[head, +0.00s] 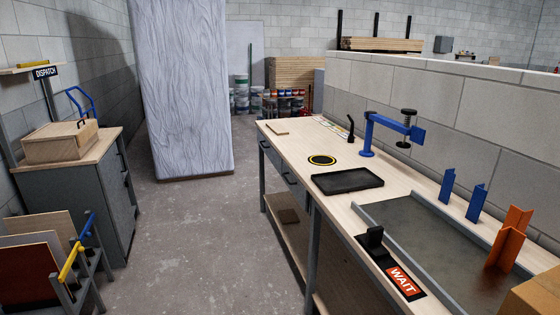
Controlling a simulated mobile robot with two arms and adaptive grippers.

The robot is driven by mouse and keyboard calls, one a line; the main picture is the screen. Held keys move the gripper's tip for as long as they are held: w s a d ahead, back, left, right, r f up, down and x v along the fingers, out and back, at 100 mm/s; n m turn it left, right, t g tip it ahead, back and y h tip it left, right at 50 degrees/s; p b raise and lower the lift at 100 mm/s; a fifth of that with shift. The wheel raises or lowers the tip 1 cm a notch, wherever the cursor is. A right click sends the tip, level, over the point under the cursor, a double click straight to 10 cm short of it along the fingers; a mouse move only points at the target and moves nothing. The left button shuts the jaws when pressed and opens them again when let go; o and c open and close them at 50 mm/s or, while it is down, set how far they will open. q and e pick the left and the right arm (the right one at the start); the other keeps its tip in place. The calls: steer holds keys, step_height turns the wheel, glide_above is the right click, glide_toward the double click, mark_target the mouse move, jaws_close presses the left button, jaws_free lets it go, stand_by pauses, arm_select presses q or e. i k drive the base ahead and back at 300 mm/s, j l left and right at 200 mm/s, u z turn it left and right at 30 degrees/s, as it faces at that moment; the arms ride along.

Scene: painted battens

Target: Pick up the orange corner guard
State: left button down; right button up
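The orange corner guard (504,249) stands upright on the right part of the workbench, at the far right of the head view. A second orange upright piece (518,217) shows directly behind it, and I cannot tell whether the two touch. Two blue corner guards (477,204) stand upright farther back along the same side. Neither of my grippers is in view.
On the bench (300,160) are a black tray (347,181), a blue clamp arm (366,140) and a "WAIT" plate (402,281) beside a black block (375,238). A tan box (530,297) fills the lower right corner. A block wall backs the bench.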

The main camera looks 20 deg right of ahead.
mark_target(509, 243)
steer(key=i+z, duration=0.25)
steer(key=z, duration=0.2)
steer(key=i+j+z, duration=0.15)
steer(key=z, duration=0.25)
steer(key=i+j+z, duration=0.25)
steer(key=z, duration=0.2)
steer(key=i+j+z, duration=0.25)
steer(key=z, duration=0.2)
steer(key=i+j+z, duration=0.15)
steer(key=j+z, duration=0.25)
